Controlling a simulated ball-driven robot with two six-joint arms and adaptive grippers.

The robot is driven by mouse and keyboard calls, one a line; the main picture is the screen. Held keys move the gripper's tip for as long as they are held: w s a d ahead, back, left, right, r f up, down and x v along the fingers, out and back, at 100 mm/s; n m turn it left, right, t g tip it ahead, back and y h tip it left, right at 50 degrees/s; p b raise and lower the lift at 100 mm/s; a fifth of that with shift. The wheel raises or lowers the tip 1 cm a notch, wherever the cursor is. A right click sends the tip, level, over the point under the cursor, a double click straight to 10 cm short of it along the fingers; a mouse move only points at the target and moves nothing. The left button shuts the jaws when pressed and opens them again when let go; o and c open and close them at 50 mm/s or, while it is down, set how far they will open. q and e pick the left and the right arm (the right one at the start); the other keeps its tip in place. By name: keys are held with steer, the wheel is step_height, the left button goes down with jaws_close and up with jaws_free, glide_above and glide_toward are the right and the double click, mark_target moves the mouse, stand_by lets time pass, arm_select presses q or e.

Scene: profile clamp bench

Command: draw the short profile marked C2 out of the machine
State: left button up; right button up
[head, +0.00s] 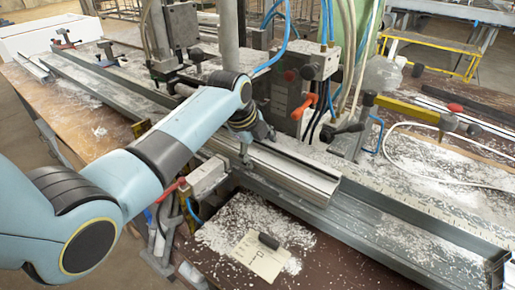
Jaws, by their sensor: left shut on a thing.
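A short silver profile (300,178) lies along the machine's grey rail, its near end sticking out to the right of the clamp area. I cannot read a C2 mark on it. My left arm comes in from the left, and my left gripper (246,158) points down at the profile's left part, shut on it. The fingers are small and partly hidden by the wrist. The machine (318,68) stands just behind, with hoses and an orange-red handle (303,106). My right gripper is not in view.
The long grey rail (395,235) runs on to the lower right, strewn with white chips. A paper card (257,258) with a dark object (269,240) on it lies in front. A red lever (170,190) and clamp parts sit close beside my arm.

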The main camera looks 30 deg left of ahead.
arm_select(q)
steer(key=shift+s+f, duration=0.1)
steer(key=shift+f, duration=0.05)
steer(key=c, duration=0.7)
steer(key=o, duration=1.7)
steer(key=shift+o, duration=0.2)
steer(key=v, duration=1.2)
